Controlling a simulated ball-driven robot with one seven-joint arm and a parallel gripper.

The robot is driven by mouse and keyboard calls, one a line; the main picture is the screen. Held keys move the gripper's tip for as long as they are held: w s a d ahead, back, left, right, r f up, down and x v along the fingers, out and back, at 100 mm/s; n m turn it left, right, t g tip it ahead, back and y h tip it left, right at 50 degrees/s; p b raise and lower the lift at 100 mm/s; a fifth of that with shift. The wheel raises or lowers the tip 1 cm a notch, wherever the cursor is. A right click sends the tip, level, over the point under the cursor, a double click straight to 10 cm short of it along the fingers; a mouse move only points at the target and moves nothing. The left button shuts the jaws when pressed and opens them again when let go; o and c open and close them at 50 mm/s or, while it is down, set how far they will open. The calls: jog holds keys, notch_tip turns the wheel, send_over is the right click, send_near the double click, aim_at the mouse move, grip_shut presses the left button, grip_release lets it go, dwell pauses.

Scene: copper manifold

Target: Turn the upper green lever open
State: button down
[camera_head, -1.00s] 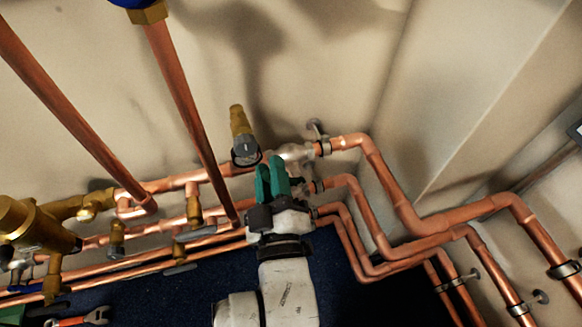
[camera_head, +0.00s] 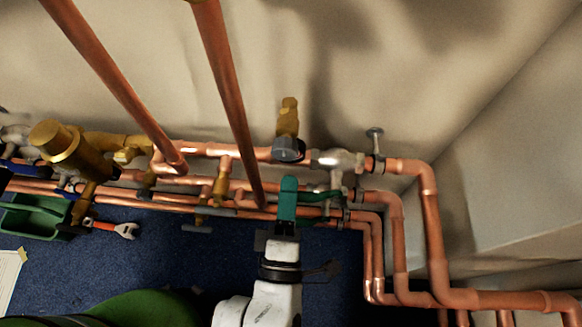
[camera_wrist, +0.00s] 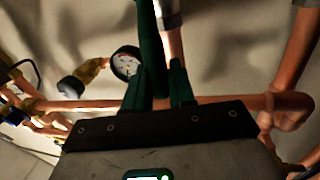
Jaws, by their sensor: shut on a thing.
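My gripper (camera_head: 288,188), with green fingers, is in front of the copper pipes, left of a silver valve (camera_head: 338,160). A dark green lever (camera_head: 318,196) runs left from the pipes on the right to the fingers, partly hidden behind them. In the wrist view, the green lever (camera_wrist: 150,40) stands between the two fingers of my gripper (camera_wrist: 157,77), which is shut on it. The lever's pivot is not clear there. A second green piece (camera_head: 308,223) shows lower down, mostly hidden by my gripper.
A round gauge (camera_wrist: 127,62) is close beside the fingers in the wrist view. Copper pipes (camera_head: 432,230) bend down at the right. A brass valve body (camera_head: 60,143) is at the left. A wrench (camera_head: 113,228) and a green tray (camera_head: 30,220) are on the blue floor.

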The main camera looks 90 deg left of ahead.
jog(key=shift+f+n, duration=0.35)
jog(key=shift+n, duration=0.05)
jog(key=c, duration=1.1)
grip_release()
jog(key=shift+d, duration=0.1)
jog(key=p+v, duration=0.2)
jog(key=v, duration=0.8)
jog(key=shift+d, duration=0.3)
